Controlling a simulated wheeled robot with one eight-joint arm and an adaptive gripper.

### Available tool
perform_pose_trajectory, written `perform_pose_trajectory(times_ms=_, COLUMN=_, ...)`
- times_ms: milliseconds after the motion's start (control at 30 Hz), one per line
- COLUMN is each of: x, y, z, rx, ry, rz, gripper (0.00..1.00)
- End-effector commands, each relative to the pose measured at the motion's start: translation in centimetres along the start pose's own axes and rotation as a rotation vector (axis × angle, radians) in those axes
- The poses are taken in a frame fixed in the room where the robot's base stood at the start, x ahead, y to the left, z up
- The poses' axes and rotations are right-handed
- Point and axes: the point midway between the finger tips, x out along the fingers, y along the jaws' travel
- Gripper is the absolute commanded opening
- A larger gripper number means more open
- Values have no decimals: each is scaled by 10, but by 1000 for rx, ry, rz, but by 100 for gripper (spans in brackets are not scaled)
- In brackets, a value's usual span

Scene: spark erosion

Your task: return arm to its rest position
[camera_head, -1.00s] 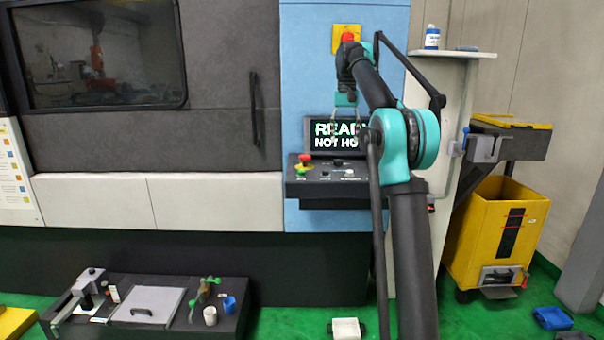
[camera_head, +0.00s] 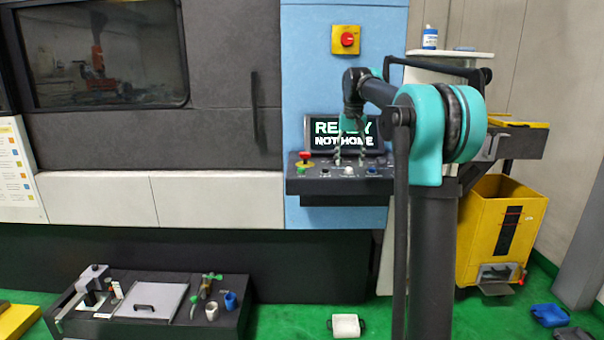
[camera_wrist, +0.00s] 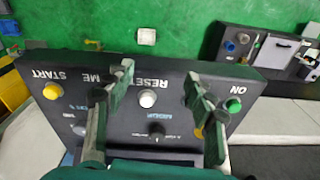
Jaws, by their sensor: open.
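My gripper (camera_head: 351,152) is open and empty, pointing down in front of the display and over the control panel (camera_head: 335,187). My arm reaches up from the lower right and bends left to it. In the wrist view the two fingers of my gripper (camera_wrist: 158,76) are spread wide above the panel (camera_wrist: 122,125). A white button (camera_wrist: 148,98) marked RESET shows between them. The left finger partly hides a label ending in ME. I cannot tell whether the fingers touch the panel.
The display (camera_head: 330,139) reads READY NOT HOME, partly covered by my gripper. A red emergency button (camera_head: 305,157) sits at the panel's left. A yellow plate with a red knob (camera_head: 346,40) is above. A yellow bin (camera_head: 483,235) stands right. A low fixture bench (camera_head: 200,315) stands lower left.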

Motion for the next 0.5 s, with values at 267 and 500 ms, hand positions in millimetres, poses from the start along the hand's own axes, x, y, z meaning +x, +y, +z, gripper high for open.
perform_pose_trajectory(times_ms=267, x=86, y=26, z=99, rx=-37, ry=89, rz=-11, gripper=55)
perform_pose_trajectory(times_ms=500, x=174, y=50, z=219, rx=-72, ry=173, rz=-16, gripper=55)
